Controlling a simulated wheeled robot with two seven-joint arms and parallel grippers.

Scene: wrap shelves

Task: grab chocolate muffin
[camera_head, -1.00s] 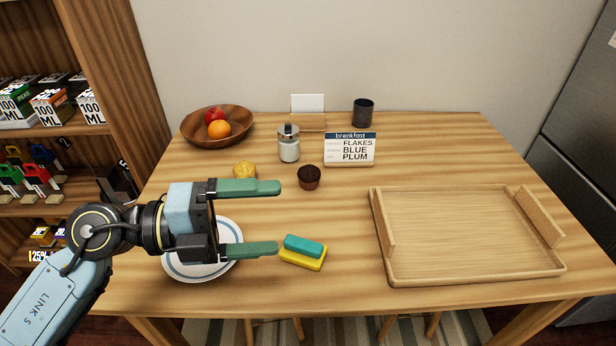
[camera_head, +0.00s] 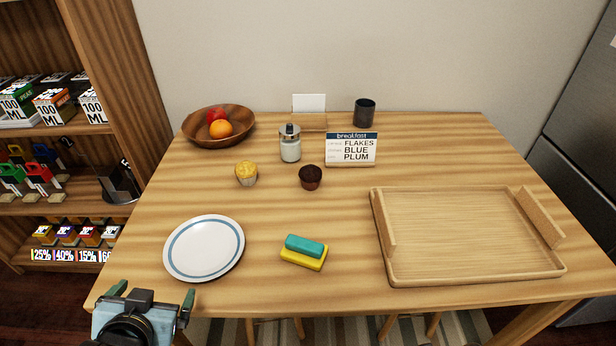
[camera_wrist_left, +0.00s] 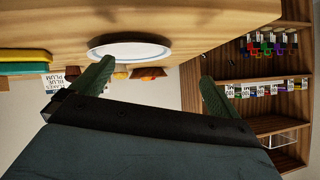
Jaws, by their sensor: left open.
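The chocolate muffin (camera_head: 311,177), dark brown in a reddish-brown cup, stands upright near the middle of the table in the head view. A yellow muffin (camera_head: 246,174) stands to its left. My left gripper (camera_head: 152,294) is open and empty at the table's front left edge, below the plate and well apart from the chocolate muffin. In the left wrist view its two green fingers (camera_wrist_left: 155,82) are spread with nothing between them. My right gripper is not in view.
A white plate (camera_head: 204,247) lies at the front left, with a teal-and-yellow sponge (camera_head: 304,252) to its right. A wooden tray (camera_head: 475,277) fills the right side. A glass jar (camera_head: 290,147) and a breakfast sign (camera_head: 351,149) stand behind the muffins. The table's middle is mostly clear.

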